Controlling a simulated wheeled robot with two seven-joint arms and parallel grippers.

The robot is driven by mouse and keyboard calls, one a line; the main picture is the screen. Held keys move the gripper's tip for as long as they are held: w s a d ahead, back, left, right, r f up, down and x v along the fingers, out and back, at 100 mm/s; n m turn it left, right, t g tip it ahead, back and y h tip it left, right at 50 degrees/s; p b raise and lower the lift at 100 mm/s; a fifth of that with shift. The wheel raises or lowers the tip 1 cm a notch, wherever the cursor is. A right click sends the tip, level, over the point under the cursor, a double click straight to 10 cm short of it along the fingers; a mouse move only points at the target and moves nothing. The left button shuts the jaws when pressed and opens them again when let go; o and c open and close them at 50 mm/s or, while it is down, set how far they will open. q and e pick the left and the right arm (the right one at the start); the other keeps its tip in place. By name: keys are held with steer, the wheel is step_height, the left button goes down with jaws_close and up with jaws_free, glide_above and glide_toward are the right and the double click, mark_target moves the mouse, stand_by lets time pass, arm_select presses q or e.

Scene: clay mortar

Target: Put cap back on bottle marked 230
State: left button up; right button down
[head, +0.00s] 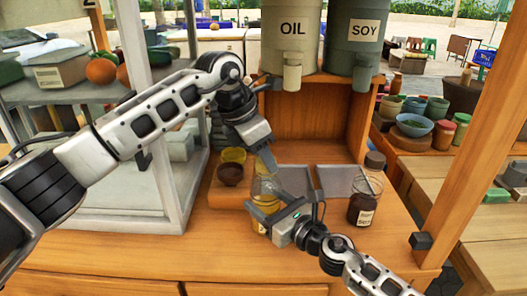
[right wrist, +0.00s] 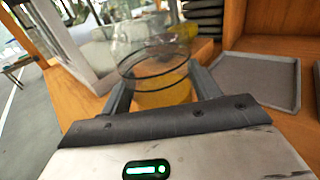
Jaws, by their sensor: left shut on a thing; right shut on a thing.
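A clear bottle with yellow-orange liquid (head: 262,186) stands on the wooden counter. It also shows in the right wrist view (right wrist: 158,78), upright between the fingers. My right gripper (head: 262,207) is shut around its body; its fingers also show in the right wrist view (right wrist: 160,88). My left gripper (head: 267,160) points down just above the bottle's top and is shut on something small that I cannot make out. The cap is not clearly visible. No 230 marking is readable.
Two grey trays (head: 341,181) lie behind the bottles, one also in the right wrist view (right wrist: 262,82). A dark bowl (head: 230,174) and a yellow one (head: 233,155) sit left. OIL (head: 291,45) and SOY (head: 352,50) dispensers stand above. The front counter is clear.

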arm_select(q)
steer(key=m+g, duration=0.1)
steer(key=m, duration=0.3)
steer(key=shift+w+g, duration=0.15)
steer(key=shift+g, duration=0.25)
steer(key=m+g, duration=0.1)
steer(key=m, duration=0.2)
steer(key=m+g, duration=0.1)
steer(key=m, duration=0.1)
steer(key=shift+m, duration=0.4)
steer(key=o, duration=0.9)
steer(key=shift+r, duration=0.1)
steer(key=shift+r, duration=2.2)
